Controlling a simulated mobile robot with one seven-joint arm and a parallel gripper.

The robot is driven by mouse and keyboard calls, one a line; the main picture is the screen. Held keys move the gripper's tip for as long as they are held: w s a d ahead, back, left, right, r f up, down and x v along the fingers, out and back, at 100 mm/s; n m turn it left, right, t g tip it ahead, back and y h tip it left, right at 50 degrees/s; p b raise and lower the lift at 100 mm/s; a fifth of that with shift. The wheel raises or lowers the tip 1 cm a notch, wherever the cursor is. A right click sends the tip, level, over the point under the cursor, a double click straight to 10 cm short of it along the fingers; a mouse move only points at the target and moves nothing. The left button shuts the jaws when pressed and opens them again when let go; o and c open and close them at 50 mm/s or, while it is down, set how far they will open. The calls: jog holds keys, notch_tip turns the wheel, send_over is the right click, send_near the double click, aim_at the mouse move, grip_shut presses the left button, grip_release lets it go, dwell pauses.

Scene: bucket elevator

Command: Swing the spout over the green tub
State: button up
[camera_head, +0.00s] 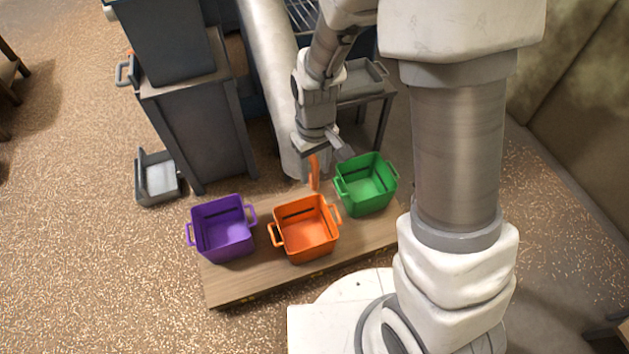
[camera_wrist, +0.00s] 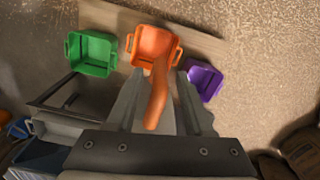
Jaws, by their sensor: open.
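The spout (camera_head: 272,75) is a long pale grey chute sloping down toward the plank. Its lower end is behind the orange tub (camera_head: 306,232), left of the green tub (camera_head: 366,187). An orange handle (camera_head: 314,172) stands beside the spout's lower end. My gripper (camera_head: 322,150) is open just above this handle. In the wrist view the handle (camera_wrist: 157,95) shows between the spread fingers of my gripper (camera_wrist: 159,78), with a gap on each side; I cannot tell how deep it sits. The green tub also shows in the wrist view (camera_wrist: 91,53), at left.
A purple tub (camera_head: 223,230) stands left on the wooden plank (camera_head: 255,279) that bears all three tubs. A grey cabinet (camera_head: 197,130) stands left of the spout, with a grey tray (camera_head: 158,178) on the floor beside it. A small grey table (camera_head: 365,95) is behind the green tub.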

aim_at(315, 180)
jog(key=shift+f+b, duration=0.55)
jog(key=shift+f, duration=1.7)
jog(key=shift+c, duration=0.2)
grip_shut()
